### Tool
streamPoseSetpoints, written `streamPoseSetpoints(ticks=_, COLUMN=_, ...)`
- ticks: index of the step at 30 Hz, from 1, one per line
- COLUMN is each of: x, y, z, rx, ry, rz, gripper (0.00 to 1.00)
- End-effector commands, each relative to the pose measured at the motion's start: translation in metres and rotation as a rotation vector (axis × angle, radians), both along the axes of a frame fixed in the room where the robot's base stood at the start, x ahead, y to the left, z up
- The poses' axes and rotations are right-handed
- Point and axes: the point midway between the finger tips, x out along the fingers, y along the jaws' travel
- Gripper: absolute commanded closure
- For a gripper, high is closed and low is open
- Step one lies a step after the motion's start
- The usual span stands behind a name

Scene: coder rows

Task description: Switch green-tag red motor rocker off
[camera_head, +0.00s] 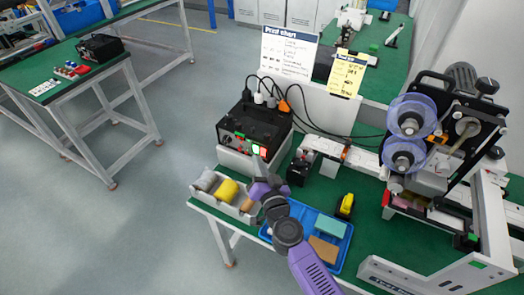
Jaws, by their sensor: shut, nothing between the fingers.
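A black control box (253,122) stands on the near green table, with cables at its back. On its front panel are a small bright green patch (256,149) and a red patch (263,152) side by side. They are too small to tell which is a tag and which is a rocker, or the rocker's position. My gripper (259,164) is shut and empty, at the end of my purple arm. It appears just below these patches and overlaps the box's lower front. I cannot tell whether it touches the panel.
A white bin tray (205,196) with a yellow roll is left of my gripper. A blue tray (337,262) lies beneath my arm. A coder machine with purple reels (411,114) stands right. Another black box (100,47) is on the left table. Open floor lies between tables.

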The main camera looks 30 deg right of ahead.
Motion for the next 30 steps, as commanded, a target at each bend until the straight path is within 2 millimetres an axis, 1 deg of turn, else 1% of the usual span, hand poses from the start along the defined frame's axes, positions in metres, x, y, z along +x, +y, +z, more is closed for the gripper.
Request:
streamPoseSetpoints(ticks=7, x=0.0007, y=-0.0009, z=0.0007, rx=0.000, ry=0.000, rz=0.000, gripper=1.00)
streamPoseSetpoints(ticks=15, x=0.0048, y=-0.0070, z=0.0015, rx=-0.001, ry=0.001, rz=-0.001, gripper=1.00)
streamPoseSetpoints(ticks=30, x=0.0058, y=-0.0082, z=0.0020, rx=0.000, ry=0.000, rz=0.000, gripper=1.00)
